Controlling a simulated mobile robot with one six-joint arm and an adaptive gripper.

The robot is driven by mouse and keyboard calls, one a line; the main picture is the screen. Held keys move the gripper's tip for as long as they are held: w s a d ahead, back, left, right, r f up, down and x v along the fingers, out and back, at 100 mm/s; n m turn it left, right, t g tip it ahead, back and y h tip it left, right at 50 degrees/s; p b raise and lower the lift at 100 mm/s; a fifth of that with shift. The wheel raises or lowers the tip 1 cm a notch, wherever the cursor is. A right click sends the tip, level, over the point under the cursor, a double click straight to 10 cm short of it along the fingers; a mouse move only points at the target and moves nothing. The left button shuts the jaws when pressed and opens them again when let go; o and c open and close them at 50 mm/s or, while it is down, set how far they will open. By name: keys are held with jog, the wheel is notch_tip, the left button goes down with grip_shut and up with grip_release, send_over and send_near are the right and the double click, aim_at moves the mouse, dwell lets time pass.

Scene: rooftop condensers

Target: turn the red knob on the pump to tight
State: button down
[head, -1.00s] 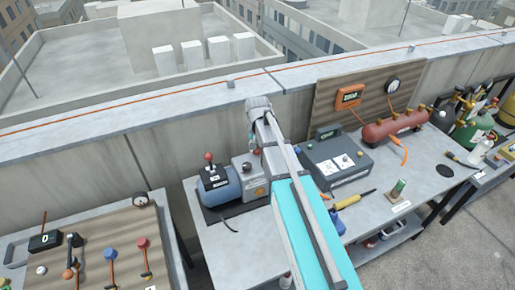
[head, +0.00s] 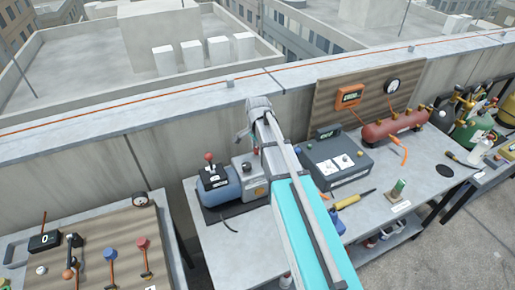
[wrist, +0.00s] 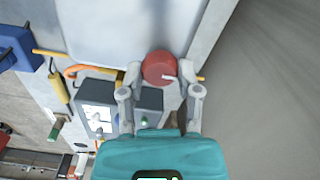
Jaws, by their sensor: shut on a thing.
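In the wrist view a round red knob (wrist: 158,66) with a short pale pointer mark sits between the two fingertips of my gripper (wrist: 160,77). The gripper is shut on it, one finger at each side. In the head view my gripper (head: 257,110) appears in front of the parapet wall and hides this knob. A blue machine (head: 220,188), which looks like a pump, stands on the bench left of my arm. A red ball-topped lever (head: 209,157) rises on it, apart from my gripper. What the gripped knob is mounted on is unclear.
A dark grey box with white labels (head: 338,165) stands right of my arm and shows below the fingers in the wrist view. A red tank (head: 395,127) and an orange meter (head: 349,96) are behind it. A yellow tool (head: 352,200) lies in front.

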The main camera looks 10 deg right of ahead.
dwell(0.3)
jog(key=shift+c, duration=1.5)
grip_release()
